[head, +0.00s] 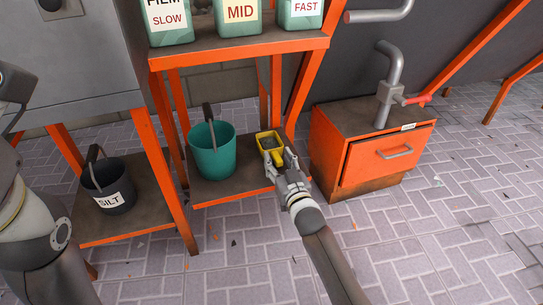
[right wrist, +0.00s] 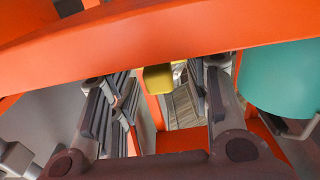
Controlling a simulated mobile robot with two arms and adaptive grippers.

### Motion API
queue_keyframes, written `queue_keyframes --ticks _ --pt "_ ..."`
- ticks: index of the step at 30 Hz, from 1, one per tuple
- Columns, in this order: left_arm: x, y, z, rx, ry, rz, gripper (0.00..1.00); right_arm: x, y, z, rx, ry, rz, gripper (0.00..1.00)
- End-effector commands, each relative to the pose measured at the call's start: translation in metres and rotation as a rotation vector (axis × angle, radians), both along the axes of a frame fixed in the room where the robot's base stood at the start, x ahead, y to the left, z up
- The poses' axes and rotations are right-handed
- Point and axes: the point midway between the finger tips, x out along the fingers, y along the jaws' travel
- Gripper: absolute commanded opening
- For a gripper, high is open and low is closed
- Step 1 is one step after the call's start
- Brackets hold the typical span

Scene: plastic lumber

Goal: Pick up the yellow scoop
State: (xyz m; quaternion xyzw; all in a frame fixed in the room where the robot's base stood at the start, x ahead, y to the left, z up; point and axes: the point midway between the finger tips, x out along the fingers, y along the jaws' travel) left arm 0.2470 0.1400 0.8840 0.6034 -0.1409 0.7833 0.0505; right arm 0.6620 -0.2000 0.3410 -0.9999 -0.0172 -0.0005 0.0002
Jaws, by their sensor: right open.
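The yellow scoop (head: 268,139) sits on the low shelf, at its right end, next to the teal bucket. Its bowl holds something dark grey, and its handle points toward my right gripper (head: 284,161). The right gripper is open, with its fingers at the handle end; whether they touch it I cannot tell. In the right wrist view the fingers are spread wide (right wrist: 163,95), and a yellow part of the scoop (right wrist: 157,78) shows between them, partly hidden by an orange beam. My left arm shows at the left edge, but its gripper is out of frame.
The teal bucket (head: 212,153) stands just left of the scoop. A dark bucket labelled SILT (head: 110,187) is further left. Orange shelf posts (head: 163,150) and the upper shelf (head: 240,50) frame the space. An orange cabinet (head: 355,155) stands close on the right.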

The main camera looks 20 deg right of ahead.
Motion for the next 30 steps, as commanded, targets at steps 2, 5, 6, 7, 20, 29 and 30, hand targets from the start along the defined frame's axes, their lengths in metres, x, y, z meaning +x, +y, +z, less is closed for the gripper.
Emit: queue_keyframes --ticks 2,5,6,7,20,29,30 --pt "-0.0034 -0.0001 -0.0007 0.0 -0.011 0.0 0.35 0.0049 0.0002 -0.0014 0.0 0.0 0.0 0.45" --pt "-0.005 -0.0003 0.001 0.0 -0.016 0.001 0.35 0.0068 0.0002 -0.001 0.0 0.002 0.0 0.45" --pt "-0.005 -0.0004 0.0014 0.001 -0.016 0.001 0.35 0.007 0.0002 -0.0007 0.0 0.003 0.0 0.45" --pt "-0.0049 -0.0003 0.0015 0.001 -0.016 0.001 0.35 0.007 0.0002 -0.0005 0.0 0.003 0.0 0.45" --pt "-0.005 -0.0005 0.0017 0.001 -0.016 0.001 0.35 0.0067 0.0002 -0.0001 0.0 0.002 0.0 0.07" --pt "-0.005 -0.0006 0.0017 0.001 -0.017 0.0 0.35 0.0068 0.0003 0.0008 0.0 0.0 0.0 0.0" --pt "-0.0049 -0.0005 0.0019 0.001 -0.017 0.0 0.35 0.0068 0.0003 0.0011 0.0 0.0 0.0 0.0"
